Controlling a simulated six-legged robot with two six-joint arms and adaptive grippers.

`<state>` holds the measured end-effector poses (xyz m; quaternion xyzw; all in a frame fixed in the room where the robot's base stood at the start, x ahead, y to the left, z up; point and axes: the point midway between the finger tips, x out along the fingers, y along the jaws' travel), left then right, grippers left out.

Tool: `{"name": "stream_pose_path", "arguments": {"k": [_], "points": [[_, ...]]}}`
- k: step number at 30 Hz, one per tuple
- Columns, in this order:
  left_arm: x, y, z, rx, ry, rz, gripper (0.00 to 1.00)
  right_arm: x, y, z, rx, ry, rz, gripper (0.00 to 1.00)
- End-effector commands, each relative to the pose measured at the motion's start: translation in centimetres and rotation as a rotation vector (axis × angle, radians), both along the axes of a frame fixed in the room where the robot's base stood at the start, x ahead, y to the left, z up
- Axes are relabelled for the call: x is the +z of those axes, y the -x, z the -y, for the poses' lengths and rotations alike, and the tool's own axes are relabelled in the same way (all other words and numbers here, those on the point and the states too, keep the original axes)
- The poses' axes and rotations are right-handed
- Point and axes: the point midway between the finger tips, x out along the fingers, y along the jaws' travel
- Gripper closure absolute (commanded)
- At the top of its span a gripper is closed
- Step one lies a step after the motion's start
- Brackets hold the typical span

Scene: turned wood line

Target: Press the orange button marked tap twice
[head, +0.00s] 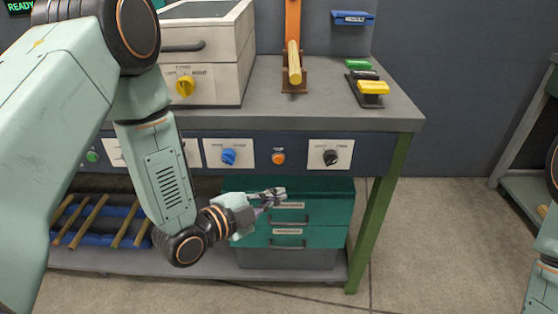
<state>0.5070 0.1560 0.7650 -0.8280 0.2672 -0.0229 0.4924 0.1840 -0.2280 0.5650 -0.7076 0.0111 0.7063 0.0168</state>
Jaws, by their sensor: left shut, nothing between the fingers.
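The orange button (278,158) sits on the dark front panel of the bench, between the plate with the blue knob and the plate with the black knob. Its marking is too small to read. My left gripper (282,194) is shut and empty. It shows below the orange button, in front of the green drawer unit, and appears apart from the button. Part of my right arm shows at the right edge; its gripper is out of view.
The front panel also bears a blue knob (228,156), a black knob (331,157) and a green button (91,156). On the bench (330,112) stand a white machine with a yellow knob (185,86) and a yellow lever (294,62). Wooden rods (92,220) lie below.

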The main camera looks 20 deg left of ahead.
Motion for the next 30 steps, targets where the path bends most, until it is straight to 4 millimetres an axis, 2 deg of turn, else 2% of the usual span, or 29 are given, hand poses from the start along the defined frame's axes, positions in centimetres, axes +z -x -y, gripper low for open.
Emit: {"name": "stream_pose_path", "arguments": {"k": [8, 21, 30], "points": [[0.0, -0.9, -0.2, 0.002, 0.0, 0.003, 1.0, -0.2, 0.0, 0.0, 0.0, 0.0, 0.0, 0.46], [0.0, -6.1, -1.6, 0.006, -0.002, 0.003, 1.0, -1.2, 0.0, 0.0, 0.0, 0.0, 0.0, 0.46], [0.0, -8.2, -2.2, 0.005, 0.0, 0.0, 1.0, -1.4, 0.0, 0.0, 0.0, 0.0, 0.0, 0.46]]}}
